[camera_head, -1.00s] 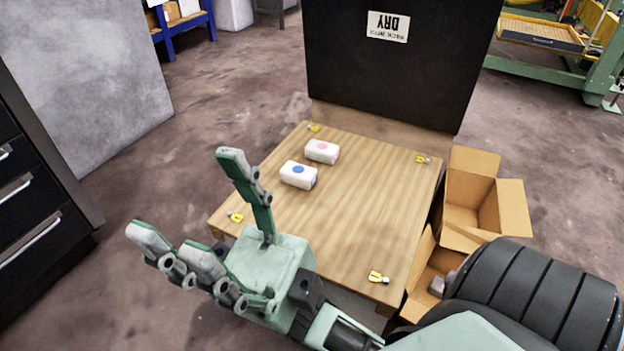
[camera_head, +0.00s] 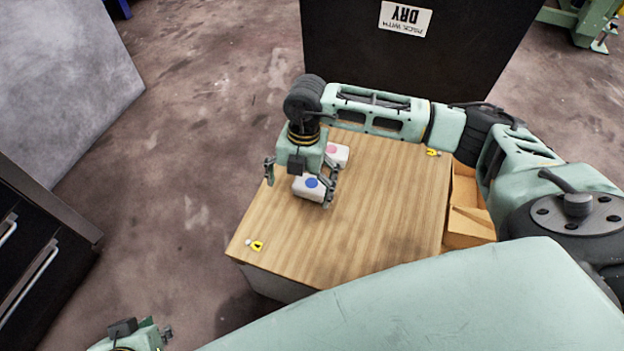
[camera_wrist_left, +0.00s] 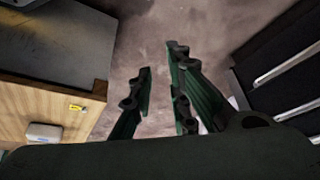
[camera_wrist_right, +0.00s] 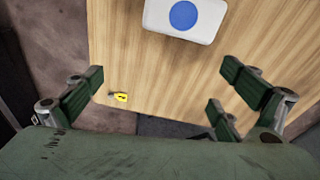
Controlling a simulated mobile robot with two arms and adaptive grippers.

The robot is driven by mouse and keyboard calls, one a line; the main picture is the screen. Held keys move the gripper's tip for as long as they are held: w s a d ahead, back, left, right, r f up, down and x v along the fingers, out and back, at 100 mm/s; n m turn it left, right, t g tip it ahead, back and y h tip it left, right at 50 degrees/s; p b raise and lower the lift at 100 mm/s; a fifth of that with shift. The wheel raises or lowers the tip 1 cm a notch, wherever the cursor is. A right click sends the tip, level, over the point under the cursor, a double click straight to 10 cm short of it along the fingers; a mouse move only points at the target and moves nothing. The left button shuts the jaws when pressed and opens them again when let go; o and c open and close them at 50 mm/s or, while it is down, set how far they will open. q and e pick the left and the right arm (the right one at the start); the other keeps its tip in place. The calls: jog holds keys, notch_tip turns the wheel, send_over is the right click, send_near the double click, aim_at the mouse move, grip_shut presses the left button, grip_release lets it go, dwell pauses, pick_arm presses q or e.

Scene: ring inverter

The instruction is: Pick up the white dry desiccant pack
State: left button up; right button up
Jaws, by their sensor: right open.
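A white pack with a blue dot (camera_head: 306,188) lies on the wooden table top. A second white pack, with a pink dot (camera_head: 336,154), lies just behind it, partly hidden by my right arm. My right gripper (camera_head: 299,190) is open, pointing down over the blue-dot pack, its fingers apart. In the right wrist view the blue-dot pack (camera_wrist_right: 184,17) is at the top edge, beyond the empty fingers (camera_wrist_right: 162,90). My left gripper (camera_head: 140,338) is at the bottom left, off the table. Its fingers (camera_wrist_left: 160,75) stand apart and empty in the left wrist view.
The wooden table (camera_head: 350,235) is mostly bare, with small yellow tags (camera_head: 256,246) near its corners. Open cardboard boxes (camera_head: 468,215) stand right; dark drawers (camera_head: 35,265) stand left.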

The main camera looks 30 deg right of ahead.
aim_at(312, 183)
jog(key=shift+m+t+h, duration=0.4)
jog(key=shift+m+h, duration=0.2)
jog(key=shift+h, duration=0.2)
jog(key=w+d, duration=0.1)
jog(key=d, duration=0.2)
jog(key=w+d, duration=0.1)
jog(key=shift+w+d+r, duration=0.2)
jog(key=shift+w+r, duration=0.1)
jog(key=shift+r, duration=0.05)
jog(key=shift+d+f, duration=0.2)
jog(key=shift+f, duration=0.75)
jog(key=shift+w+f+b, duration=0.1)
jog(key=shift+f+b, duration=0.2)
notch_tip(312, 183, down, 5)
jog(key=shift+w+d+r+b, duration=0.1)
jog(key=shift+w+r+b, duration=0.1)
jog(key=shift+b, duration=0.55)
pick_arm(q)
jog(key=w+d+r+t, duration=0.2)
jog(key=w+t, duration=0.1)
jog(key=w, duration=0.3)
jog(key=shift+w+r+h, duration=0.25)
jog(key=shift+w+h, duration=0.15)
pick_arm(e)
jog(key=shift+f, duration=0.2)
jog(key=c, duration=1.3)
jog(key=shift+r, duration=0.1)
jog(key=shift+c, duration=0.3)
